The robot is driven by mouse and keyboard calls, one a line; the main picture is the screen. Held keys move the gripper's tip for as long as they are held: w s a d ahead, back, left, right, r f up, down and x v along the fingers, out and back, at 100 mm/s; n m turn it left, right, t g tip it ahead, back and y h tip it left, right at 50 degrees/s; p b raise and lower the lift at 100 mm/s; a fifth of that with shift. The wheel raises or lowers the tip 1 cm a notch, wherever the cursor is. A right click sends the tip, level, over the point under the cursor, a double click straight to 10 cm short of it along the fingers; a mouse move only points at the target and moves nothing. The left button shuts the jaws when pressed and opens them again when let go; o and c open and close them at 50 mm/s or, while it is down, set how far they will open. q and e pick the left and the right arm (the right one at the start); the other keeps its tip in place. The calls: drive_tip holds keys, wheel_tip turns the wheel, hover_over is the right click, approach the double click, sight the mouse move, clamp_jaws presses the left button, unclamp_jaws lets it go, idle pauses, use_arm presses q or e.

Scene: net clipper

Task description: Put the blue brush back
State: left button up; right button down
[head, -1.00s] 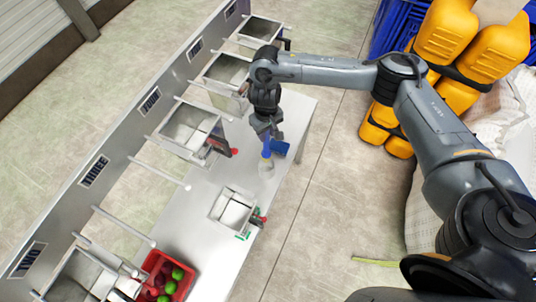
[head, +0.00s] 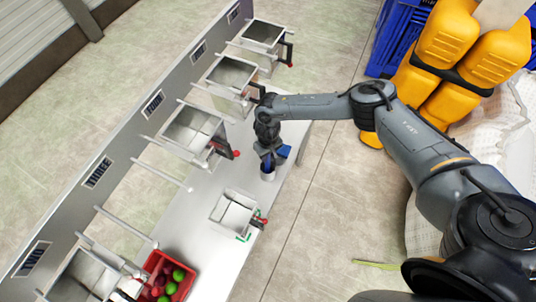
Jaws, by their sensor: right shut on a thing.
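My right gripper (head: 267,153) is shut on the blue brush (head: 284,152), above the right edge of the metal table. The brush's blue head sticks out to the right of the fingers, and a blue part points down. Directly below is a small white cup (head: 268,176) standing on the table. The brush's lower end meets the cup's mouth in the picture; I cannot tell how far inside it is. The fingers hide part of the brush. My left gripper is not in view.
A loose metal bin (head: 233,213) with a red-tipped handle sits in front of the cup. A red crate (head: 185,290) of fruit is lower left. Several metal bins (head: 190,132) hang along the numbered rail (head: 125,140).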

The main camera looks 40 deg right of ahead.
drive_tip(key=shift+f, duration=0.35)
drive_tip(key=c, duration=0.8)
unclamp_jaws()
wheel_tip(320, 180, up, 12)
drive_tip(key=shift+r+b, duration=0.15)
drive_tip(key=shift+b, duration=0.5)
